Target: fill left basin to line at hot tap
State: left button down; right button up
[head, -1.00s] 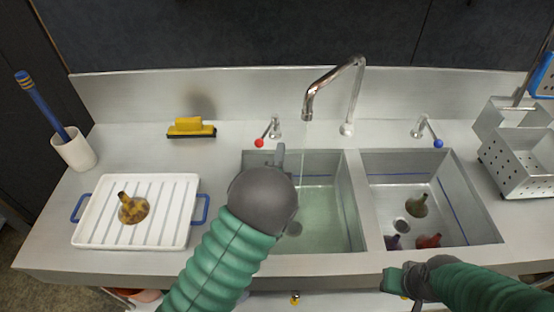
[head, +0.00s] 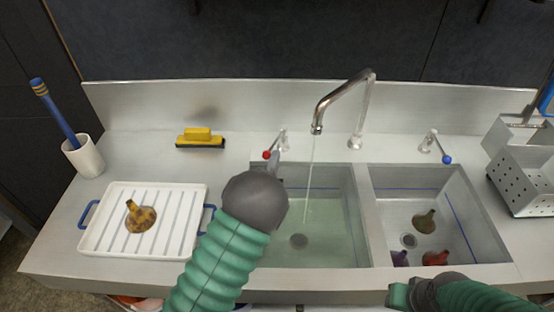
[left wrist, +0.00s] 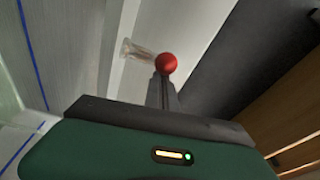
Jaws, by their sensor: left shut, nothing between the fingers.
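The left basin (head: 362,215) holds greenish clear water (head: 325,235), its surface a little below the blue line (head: 318,188) on the back wall. A thin stream falls into it from the spout (head: 318,128). The hot tap's red-knobbed lever (head: 267,155) stands behind the basin's back left corner. My left gripper (head: 275,160) is shut and empty, its tips close by the red knob; the left wrist view shows the knob (left wrist: 166,63) right at the fingertips (left wrist: 163,85), and contact cannot be told. My right gripper (head: 398,295) is low at the counter's front edge; its fingers are unclear.
The right basin (head: 490,255) holds several dirty flask-shaped pieces. The blue-knobbed tap (head: 446,159) stands behind it. A white ribbed tray (head: 97,235) with a stained piece (head: 140,216), a yellow brush (head: 200,137) and a cup (head: 84,158) are left. A perforated metal basket (head: 525,175) is right.

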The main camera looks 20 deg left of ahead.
pick_arm(q)
jog(key=shift+a+f+m+h+b, duration=0.15)
jog(key=shift+a+m+h+b, duration=0.5)
jog(key=shift+a+m+h, duration=0.75)
jog(key=shift+h, duration=0.4)
jog(key=shift+w+a+b, duration=0.25)
jog(key=shift+a+b, duration=0.1)
jog(key=shift+a, duration=0.4)
jog(key=shift+w+a+b, duration=0.2)
jog(key=shift+a+b, duration=0.2)
jog(key=shift+a, duration=0.3)
jog(key=shift+w+a+b, duration=0.25)
jog(key=shift+a+b, duration=0.1)
jog(key=shift+a, duration=0.4)
jog(key=shift+r+n, duration=0.2)
jog(key=shift+n, duration=0.1)
notch_tip(320, 180, up, 5)
jog(key=p, duration=0.3)
jog(key=s+d+p, duration=0.2)
jog(key=s+d, duration=0.1)
jog(key=s, duration=0.4)
jog(key=s+d+p, duration=0.3)
jog(key=s, duration=0.4)
jog(key=shift+s+f, duration=0.15)
jog(key=shift+s, duration=0.25)
